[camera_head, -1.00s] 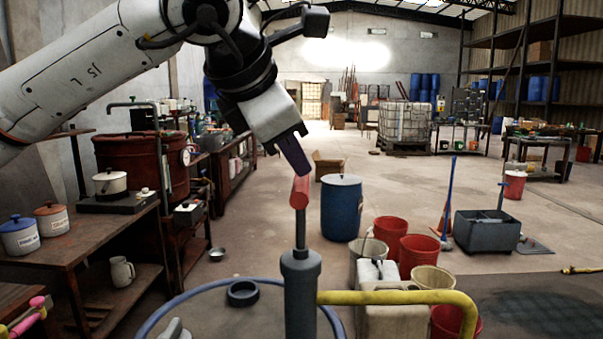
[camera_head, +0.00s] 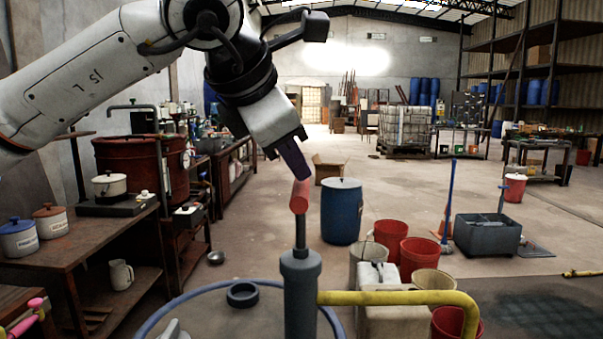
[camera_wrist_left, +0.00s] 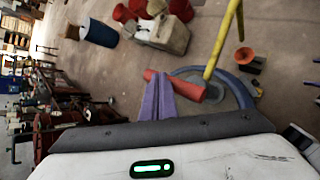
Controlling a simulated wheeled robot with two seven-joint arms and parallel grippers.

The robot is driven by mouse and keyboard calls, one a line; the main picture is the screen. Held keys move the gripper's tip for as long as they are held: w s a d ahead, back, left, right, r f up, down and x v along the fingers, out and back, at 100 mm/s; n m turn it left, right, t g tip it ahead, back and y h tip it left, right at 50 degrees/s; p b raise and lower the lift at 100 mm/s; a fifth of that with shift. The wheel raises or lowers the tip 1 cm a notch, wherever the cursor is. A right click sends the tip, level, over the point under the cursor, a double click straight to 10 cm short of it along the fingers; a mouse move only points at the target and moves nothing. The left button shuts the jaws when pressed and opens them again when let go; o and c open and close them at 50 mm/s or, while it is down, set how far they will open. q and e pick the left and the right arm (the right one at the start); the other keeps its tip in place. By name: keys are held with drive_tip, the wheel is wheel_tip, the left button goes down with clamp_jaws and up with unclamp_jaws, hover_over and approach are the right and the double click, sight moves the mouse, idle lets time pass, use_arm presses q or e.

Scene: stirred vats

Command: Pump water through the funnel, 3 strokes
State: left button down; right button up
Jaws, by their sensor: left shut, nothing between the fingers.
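A hand pump stands in front of me, with a grey barrel (camera_head: 300,290), a thin rod and a red cross handle (camera_head: 300,197) on top. A yellow spout pipe (camera_head: 400,297) runs from it to the right and bends down. My left gripper (camera_head: 305,176) has its purple fingers shut with nothing between them, right at the top of the red handle. In the left wrist view the shut fingers (camera_wrist_left: 158,92) lie against or just over the handle (camera_wrist_left: 185,88); contact is unclear. An orange funnel (camera_wrist_left: 245,55) shows there beside the yellow pipe.
Red and cream buckets and a white jerrycan (camera_head: 385,320) stand to the right. A blue drum (camera_head: 341,210) stands behind. A bench (camera_head: 70,255) is at left.

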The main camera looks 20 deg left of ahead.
sight(296, 186)
use_arm(q)
drive_tip(key=shift+f, duration=0.25)
use_arm(e)
drive_tip(key=shift+w+r, duration=0.1)
use_arm(q)
drive_tip(key=shift+f+b, duration=1.15)
drive_tip(key=shift+b, duration=0.05)
use_arm(e)
drive_tip(key=shift+f, duration=0.85)
use_arm(q)
drive_tip(key=shift+f, duration=0.3)
drive_tip(key=shift+f+b, duration=0.95)
drive_tip(key=shift+b, duration=0.15)
use_arm(e)
drive_tip(key=shift+f, duration=0.65)
use_arm(q)
drive_tip(key=shift+f+b, duration=0.35)
drive_tip(key=shift+f, duration=0.05)
use_arm(e)
drive_tip(key=shift+w, duration=0.1)
use_arm(q)
drive_tip(key=shift+f, duration=0.3)
use_arm(e)
drive_tip(key=shift+a+f, duration=0.1)
drive_tip(key=shift+f, duration=0.1)
use_arm(q)
drive_tip(key=shift+r, duration=0.2)
use_arm(e)
drive_tip(key=shift+r, duration=0.15)
